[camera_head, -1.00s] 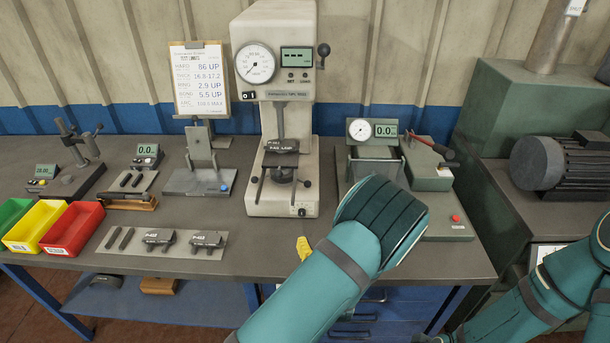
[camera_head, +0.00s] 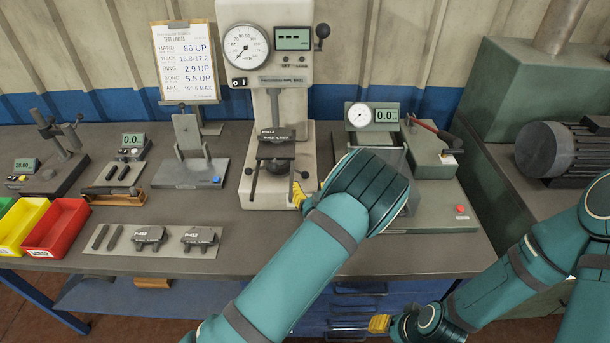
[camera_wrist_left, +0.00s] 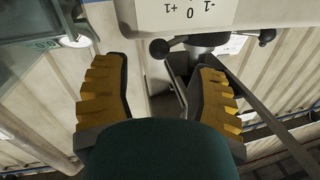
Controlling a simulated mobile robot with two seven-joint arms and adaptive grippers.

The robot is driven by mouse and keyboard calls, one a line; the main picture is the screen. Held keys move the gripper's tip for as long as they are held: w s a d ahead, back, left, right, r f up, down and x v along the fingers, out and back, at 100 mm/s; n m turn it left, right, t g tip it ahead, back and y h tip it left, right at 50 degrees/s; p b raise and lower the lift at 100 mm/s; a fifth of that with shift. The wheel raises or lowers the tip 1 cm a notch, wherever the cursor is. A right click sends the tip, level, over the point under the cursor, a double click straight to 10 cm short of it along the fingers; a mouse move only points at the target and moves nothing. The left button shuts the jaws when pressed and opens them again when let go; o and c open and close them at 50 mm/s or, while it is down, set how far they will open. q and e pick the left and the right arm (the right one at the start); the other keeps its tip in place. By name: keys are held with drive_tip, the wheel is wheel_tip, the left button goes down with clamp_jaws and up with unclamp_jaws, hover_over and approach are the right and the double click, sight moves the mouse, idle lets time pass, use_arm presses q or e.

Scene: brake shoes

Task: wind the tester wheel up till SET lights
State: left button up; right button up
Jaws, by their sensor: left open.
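The cream tester (camera_head: 270,100) stands at the bench's back middle. Its display (camera_head: 294,38) shows dashes, and the SET lamp (camera_head: 286,65) below looks dark. A dark brake shoe (camera_head: 277,133) rests on the support above the wheel. The tester wheel (camera_head: 278,166) has ball-ended spokes; its knobs show in the wrist view (camera_wrist_left: 160,48). My left gripper (camera_head: 301,192) is just right of the wheel, partly hidden by its own wrist. My right gripper (camera_head: 378,323) is low at the front, mostly hidden.
A gauge fixture with a red lever (camera_head: 436,132) stands right of the tester, partly behind my left arm. A limits card (camera_head: 187,62) stands left. Two brake shoes lie on a pale mat (camera_head: 110,240) in front. Coloured bins (camera_head: 58,228) are far left.

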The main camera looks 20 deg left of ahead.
sight(306, 177)
use_arm(q)
drive_tip(key=x, duration=0.5)
drive_tip(key=shift+w+a, duration=0.2)
drive_tip(key=shift+w, duration=0.15)
drive_tip(key=shift+o, duration=0.2)
clamp_jaws()
